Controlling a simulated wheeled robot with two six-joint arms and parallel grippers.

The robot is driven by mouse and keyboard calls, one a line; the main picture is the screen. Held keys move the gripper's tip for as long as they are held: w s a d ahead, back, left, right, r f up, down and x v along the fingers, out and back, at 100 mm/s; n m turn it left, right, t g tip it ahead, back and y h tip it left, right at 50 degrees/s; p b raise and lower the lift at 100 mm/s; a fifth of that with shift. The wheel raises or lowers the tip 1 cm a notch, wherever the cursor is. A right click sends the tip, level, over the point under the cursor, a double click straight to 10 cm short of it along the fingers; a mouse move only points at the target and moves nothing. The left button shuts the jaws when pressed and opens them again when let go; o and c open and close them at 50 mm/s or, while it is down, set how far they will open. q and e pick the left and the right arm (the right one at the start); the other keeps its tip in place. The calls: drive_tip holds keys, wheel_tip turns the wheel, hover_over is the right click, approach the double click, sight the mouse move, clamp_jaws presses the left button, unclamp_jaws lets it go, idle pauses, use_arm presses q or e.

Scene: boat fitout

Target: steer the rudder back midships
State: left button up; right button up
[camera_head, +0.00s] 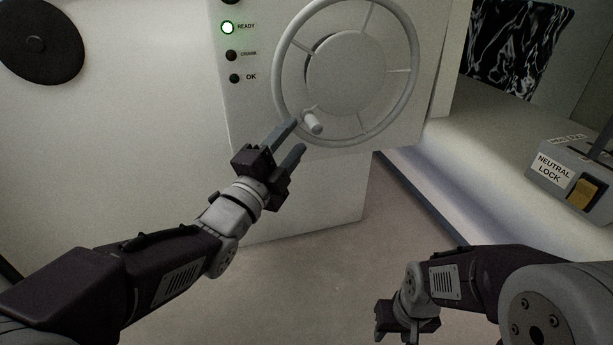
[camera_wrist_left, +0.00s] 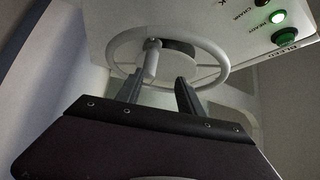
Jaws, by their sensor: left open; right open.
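A pale handwheel (camera_head: 278,70) with thin spokes and a round hub (camera_head: 345,73) is mounted on a white panel. A short peg-like handle (camera_head: 312,122) sticks out from its lower left rim. My left gripper (camera_head: 298,136) is open, its fingers pointing up at the handle. In the left wrist view the handle (camera_wrist_left: 151,65) stands beyond and between the open fingertips (camera_wrist_left: 158,84), nearer the left one; whether they touch it I cannot tell. My right gripper (camera_head: 405,335) is low at the bottom edge, away from the wheel, its fingers partly cut off.
The panel carries a lit green READY lamp (camera_head: 228,28) and dark CRANK (camera_head: 231,55) and OK (camera_head: 234,78) lamps. The floor (camera_head: 318,270) between my arms is clear.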

sight(313, 125)
use_arm(q)
drive_tip(key=w+d+b, duration=0.1)
drive_tip(key=w, duration=0.1)
drive_tip(key=w+d+b, duration=0.1)
drive_tip(key=w, duration=0.1)
drive_tip(key=w+d+b, duration=0.1)
drive_tip(key=w, duration=0.2)
drive_tip(key=shift+d+f, duration=0.3)
drive_tip(key=shift+d, duration=0.1)
drive_tip(key=shift+w+d+r, duration=0.15)
drive_tip(key=shift+w+r, duration=0.05)
drive_tip(key=shift+w, duration=0.25)
clamp_jaws()
use_arm(e)
wheel_tip(313, 125, down, 5)
drive_tip(key=shift+r, duration=0.2)
idle(0.3)
